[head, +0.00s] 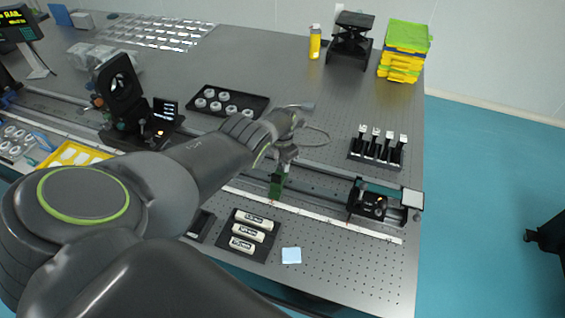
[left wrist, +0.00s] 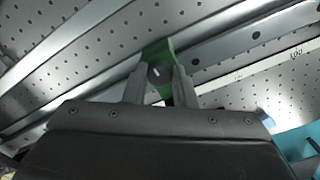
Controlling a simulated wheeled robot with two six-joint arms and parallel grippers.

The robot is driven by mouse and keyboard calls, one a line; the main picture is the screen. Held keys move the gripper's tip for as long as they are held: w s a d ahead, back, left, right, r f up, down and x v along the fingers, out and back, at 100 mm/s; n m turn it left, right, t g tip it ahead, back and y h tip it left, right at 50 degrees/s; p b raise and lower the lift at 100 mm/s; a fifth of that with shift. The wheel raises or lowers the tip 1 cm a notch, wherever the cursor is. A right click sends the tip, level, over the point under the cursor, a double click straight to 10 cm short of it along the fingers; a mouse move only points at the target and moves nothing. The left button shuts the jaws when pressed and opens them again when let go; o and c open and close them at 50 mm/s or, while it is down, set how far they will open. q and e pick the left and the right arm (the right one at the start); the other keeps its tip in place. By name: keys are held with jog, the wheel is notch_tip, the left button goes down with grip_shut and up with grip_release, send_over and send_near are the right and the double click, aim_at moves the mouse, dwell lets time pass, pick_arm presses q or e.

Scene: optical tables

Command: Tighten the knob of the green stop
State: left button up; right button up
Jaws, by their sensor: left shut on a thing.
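The green stop (head: 277,184) sits on the long rail (head: 325,186) near the middle of the optical table. It also shows in the left wrist view (left wrist: 157,50). Its dark round knob (left wrist: 156,72) with a pale mark lies between my fingers. My left gripper (head: 284,163) reaches down over the stop from above, and it shows in the left wrist view (left wrist: 160,88) with a finger on each side of the knob. It is shut on the knob. My arm hides part of the rail in the head view. My right gripper is not in view.
A black carriage with a plate (head: 372,203) stands on the rail to the right. A white scale strip (head: 330,222) runs along the rail's front. A black tray with white labelled cylinders (head: 248,232) and a pale blue pad (head: 291,255) lie in front. A black holder with several posts (head: 377,152) stands behind.

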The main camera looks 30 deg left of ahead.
pick_arm(q)
jog(key=o, duration=1)
jog(key=shift+r, duration=0.1)
notch_tip(320, 180, up, 3)
jog(key=p, duration=0.3)
jog(key=shift+r, duration=0.1)
jog(key=shift+w+r, duration=0.2)
jog(key=shift+r, duration=0.35)
jog(key=shift+s+r, duration=0.2)
jog(key=shift+r, duration=0.45)
notch_tip(320, 180, up, 12)
jog(key=b, duration=0.1)
jog(key=shift+f, duration=0.15)
